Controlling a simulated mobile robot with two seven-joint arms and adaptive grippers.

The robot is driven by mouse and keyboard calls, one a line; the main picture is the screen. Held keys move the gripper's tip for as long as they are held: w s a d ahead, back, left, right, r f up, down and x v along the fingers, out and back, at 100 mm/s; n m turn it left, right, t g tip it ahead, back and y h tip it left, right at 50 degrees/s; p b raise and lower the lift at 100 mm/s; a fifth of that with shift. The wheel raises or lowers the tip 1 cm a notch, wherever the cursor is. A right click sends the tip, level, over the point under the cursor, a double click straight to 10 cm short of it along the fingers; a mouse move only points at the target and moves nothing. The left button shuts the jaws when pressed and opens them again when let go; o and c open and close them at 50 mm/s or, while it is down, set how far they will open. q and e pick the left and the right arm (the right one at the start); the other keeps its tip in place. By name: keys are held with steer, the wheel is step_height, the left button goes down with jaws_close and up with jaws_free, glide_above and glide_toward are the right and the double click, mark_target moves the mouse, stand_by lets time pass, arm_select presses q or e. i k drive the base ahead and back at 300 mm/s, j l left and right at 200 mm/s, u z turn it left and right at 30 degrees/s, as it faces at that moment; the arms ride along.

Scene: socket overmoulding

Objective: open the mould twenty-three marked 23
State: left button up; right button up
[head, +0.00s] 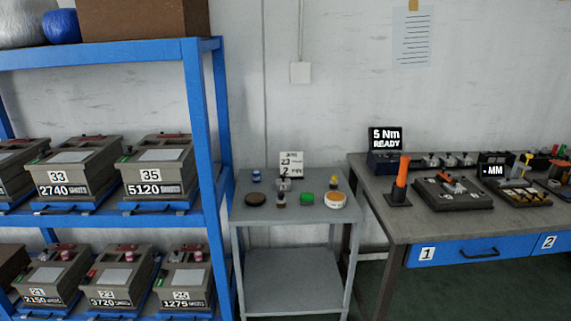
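Mould 23 (115,280) appears to be the middle one of three grey moulds on the lower level of the blue rack. Its white tag is small and reads as 23, and its black counter strip (109,300) shows 3720. It looks shut, with a red part and a pink part on its top and a green part at its left. Its lower front is near the bottom edge of the picture. Neither of my grippers is in view.
Moulds tagged 21 (45,279) and 25 (187,280) flank it closely. Moulds 33 (70,170) and 35 (158,170) stand on the shelf above. A blue rack post (208,140) rises at right. A grey trolley (290,220) and a workbench (400,225) stand further right.

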mark_target(119, 288)
steer(key=j+u, duration=0.35)
steer(key=j, duration=0.15)
steer(key=j+u, duration=0.35)
steer(key=j, duration=0.15)
steer(key=j+u, duration=0.35)
steer(key=i+j, duration=0.05)
steer(key=j, duration=0.05)
